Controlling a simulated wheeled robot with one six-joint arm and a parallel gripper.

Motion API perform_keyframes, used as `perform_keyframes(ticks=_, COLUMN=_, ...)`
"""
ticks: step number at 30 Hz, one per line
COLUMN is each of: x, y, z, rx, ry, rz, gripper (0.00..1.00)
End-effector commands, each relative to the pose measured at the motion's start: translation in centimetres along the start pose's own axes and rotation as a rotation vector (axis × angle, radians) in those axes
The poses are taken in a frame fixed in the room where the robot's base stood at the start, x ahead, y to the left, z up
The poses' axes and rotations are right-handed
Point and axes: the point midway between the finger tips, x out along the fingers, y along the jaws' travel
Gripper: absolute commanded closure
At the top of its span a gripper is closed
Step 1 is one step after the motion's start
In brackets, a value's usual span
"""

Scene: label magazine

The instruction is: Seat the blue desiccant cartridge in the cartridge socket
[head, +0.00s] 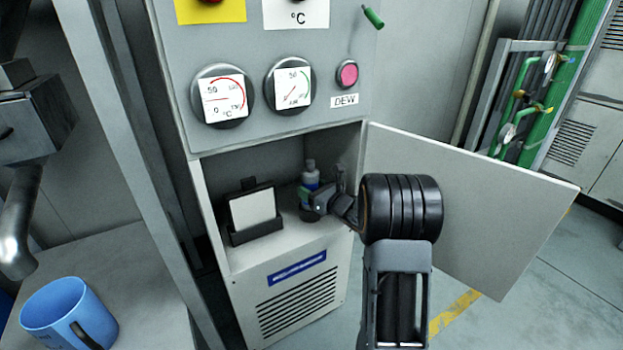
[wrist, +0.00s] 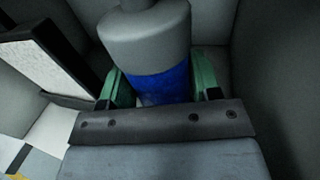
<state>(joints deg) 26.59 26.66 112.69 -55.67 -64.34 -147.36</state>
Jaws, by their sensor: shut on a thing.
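The blue desiccant cartridge (head: 310,178) stands about upright inside the open cabinet bay, with a grey top and a blue band. In the wrist view the cartridge (wrist: 158,84) sits between two green-padded fingers. My gripper (head: 312,198) reaches in from the right and is shut on the cartridge around its blue band. A dark round shape, perhaps the cartridge socket (head: 308,215), shows just below the cartridge. The gripper hides the cartridge's lower end, so I cannot tell whether it is in the socket or above it.
A black holder with a white label stack (head: 253,211) stands left of the cartridge, close to it. The cabinet door (head: 480,200) is swung open to the right, beside my arm. The bay's side walls are near. A blue mug (head: 66,312) stands on a surface at lower left.

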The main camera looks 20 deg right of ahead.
Motion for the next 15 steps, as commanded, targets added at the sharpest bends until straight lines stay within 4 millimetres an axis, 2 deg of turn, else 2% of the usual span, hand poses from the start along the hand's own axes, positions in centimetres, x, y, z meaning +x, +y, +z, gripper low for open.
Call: perform_keyframes(ticks=15, x=-0.05, y=0.01, z=-0.62, rx=-0.003, ry=-0.003, rz=-0.002, gripper=0.76)
